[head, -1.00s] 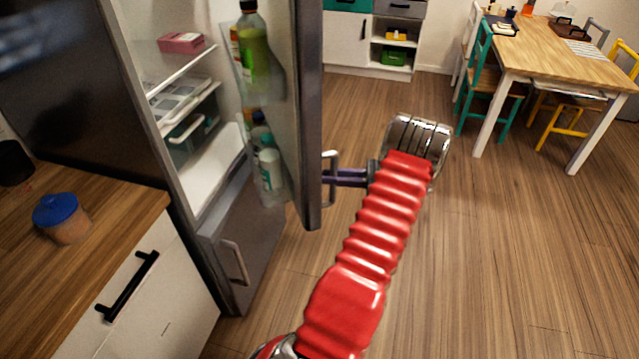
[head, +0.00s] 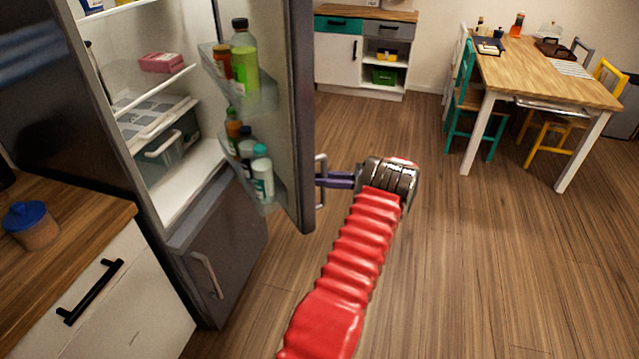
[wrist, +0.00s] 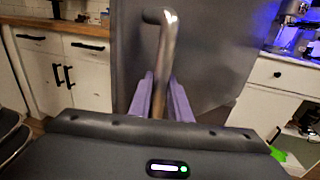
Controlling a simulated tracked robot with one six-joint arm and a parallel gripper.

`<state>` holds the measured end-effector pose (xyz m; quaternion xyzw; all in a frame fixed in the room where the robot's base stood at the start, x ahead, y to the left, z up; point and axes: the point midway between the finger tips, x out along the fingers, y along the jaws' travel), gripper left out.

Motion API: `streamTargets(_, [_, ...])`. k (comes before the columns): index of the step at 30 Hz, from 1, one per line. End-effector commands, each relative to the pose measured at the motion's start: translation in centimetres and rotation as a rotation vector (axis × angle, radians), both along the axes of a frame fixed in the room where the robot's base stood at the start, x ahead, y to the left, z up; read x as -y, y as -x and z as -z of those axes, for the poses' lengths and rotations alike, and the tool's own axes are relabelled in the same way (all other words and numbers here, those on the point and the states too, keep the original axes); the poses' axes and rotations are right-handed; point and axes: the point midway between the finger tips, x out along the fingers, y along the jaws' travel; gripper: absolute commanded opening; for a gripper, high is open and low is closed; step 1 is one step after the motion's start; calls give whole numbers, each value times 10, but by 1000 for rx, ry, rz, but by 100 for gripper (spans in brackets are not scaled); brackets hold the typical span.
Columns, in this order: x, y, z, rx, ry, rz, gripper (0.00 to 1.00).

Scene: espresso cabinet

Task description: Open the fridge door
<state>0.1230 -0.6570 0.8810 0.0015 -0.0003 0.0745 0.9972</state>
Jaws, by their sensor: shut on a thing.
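The fridge (head: 215,262) stands at the left in the head view, with its upper door (head: 302,120) swung wide open. Its shelves and the bottles in the door racks show. The door's metal handle (head: 320,168) is on the outer face, near the door's free edge. My gripper (head: 323,180) reaches it from the right and is shut on it. In the wrist view the upright handle (wrist: 163,62) runs down between the two purple fingers of my gripper (wrist: 163,98). The lower end of the handle is hidden behind my gripper body.
A wooden counter (head: 60,215) with a blue-lidded jar (head: 32,225) is at the left. A table (head: 540,75) with chairs stands at the back right. A low cabinet (head: 340,58) is at the back. The floor (head: 470,260) at the right is clear.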

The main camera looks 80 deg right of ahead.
Motion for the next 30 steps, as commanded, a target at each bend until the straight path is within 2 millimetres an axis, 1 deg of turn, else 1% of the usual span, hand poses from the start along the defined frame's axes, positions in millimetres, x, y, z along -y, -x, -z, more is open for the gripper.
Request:
streamTargets(4, [5,3,-1,1,2,10,0])
streamTargets(16, [8,6,-1,1,3,18,0])
streamTargets(17, [8,6,-1,1,3,18,18])
streamTargets(18, [8,6,-2,0,3,18,21])
streamTargets(24, [7,7,-1,0,3,18,35])
streamTargets(30, [7,8,-1,0,2,18,36])
